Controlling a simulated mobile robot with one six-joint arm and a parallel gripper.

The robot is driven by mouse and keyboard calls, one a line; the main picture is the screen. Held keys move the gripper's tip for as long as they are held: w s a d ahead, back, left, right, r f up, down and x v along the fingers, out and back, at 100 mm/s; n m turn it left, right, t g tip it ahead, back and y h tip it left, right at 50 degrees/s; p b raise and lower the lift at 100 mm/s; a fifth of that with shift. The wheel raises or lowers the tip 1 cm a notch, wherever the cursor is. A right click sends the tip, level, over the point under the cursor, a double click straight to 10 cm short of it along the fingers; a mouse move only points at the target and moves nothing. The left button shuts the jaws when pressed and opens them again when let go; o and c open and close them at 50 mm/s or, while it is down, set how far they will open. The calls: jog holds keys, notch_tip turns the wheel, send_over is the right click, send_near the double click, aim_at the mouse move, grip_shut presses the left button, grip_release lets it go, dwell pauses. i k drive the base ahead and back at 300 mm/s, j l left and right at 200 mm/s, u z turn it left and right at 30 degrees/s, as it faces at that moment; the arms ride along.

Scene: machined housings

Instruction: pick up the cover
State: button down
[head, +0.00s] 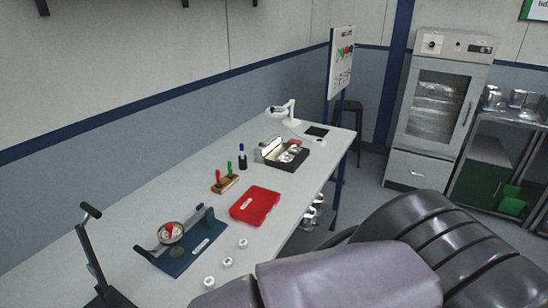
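No single thing is clearly marked as the cover in the head view. Small round silver parts, at least one of them a possible cover, lie apart on the front of the bench: one (243,243) farthest back, one (227,262) in the middle and one (209,282) nearest. They are too small to tell their exact shape. My gripper is not in view, and large dark parts fill the lower right and hide the bench's near right edge.
The bench (185,195) also bears a blue fixture (190,257) with a round part in it, a red tray (255,205), a tool rack (225,184), a dark box (287,157) of metal parts and a white lamp (290,112). A cabinet (440,110) and shelf (512,115) stand right.

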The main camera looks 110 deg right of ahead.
aim_at(293, 149)
jog(key=z, duration=3.9)
